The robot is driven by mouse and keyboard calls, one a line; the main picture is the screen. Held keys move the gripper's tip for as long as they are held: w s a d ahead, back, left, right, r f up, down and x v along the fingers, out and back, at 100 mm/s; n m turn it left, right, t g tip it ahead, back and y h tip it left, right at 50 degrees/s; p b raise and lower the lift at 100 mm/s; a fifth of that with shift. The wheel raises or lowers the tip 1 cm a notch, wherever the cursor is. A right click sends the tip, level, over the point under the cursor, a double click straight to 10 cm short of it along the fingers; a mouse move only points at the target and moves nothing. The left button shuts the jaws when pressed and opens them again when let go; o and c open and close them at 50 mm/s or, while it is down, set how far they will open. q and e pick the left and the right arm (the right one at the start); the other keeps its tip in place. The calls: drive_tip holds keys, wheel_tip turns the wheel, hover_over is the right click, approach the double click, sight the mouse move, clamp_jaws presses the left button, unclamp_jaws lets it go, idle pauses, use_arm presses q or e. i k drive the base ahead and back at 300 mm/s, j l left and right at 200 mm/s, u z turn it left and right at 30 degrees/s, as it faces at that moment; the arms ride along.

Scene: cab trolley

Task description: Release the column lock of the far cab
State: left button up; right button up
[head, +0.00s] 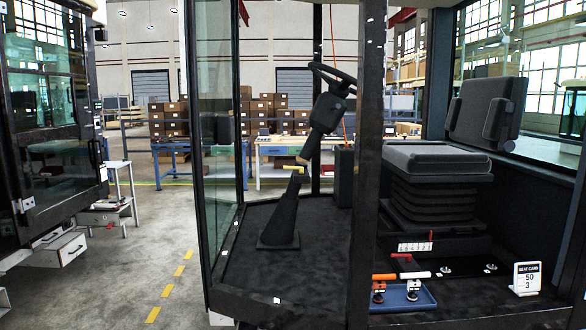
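The cab (364,190) in front of me is open on this side and holds a steering column (327,113) with a black steering wheel (332,78). The column leans to the upper right above a dark tapered pedestal (282,222). A yellow lever (292,168), which looks like the column lock, sticks out at the joint between them and lies about level. Another cab (45,120) stands at the left edge, its inside mostly hidden by glass and frame. I cannot tell which cab the task calls far. Neither of my grippers shows in the head view.
A dark post (367,150) stands right of the column. A black seat (437,160) is behind it. A blue tray (410,303) with two handled clamps and a white seat card (526,278) are on the cab floor. Clear floor (150,250) lies between the cabs.

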sight(302, 170)
drive_tip(key=i+j+u, duration=0.25)
drive_tip(key=i+j, duration=0.55)
drive_tip(key=i+j+u, duration=0.2)
drive_tip(key=i+j, duration=0.5)
drive_tip(key=i, duration=0.15)
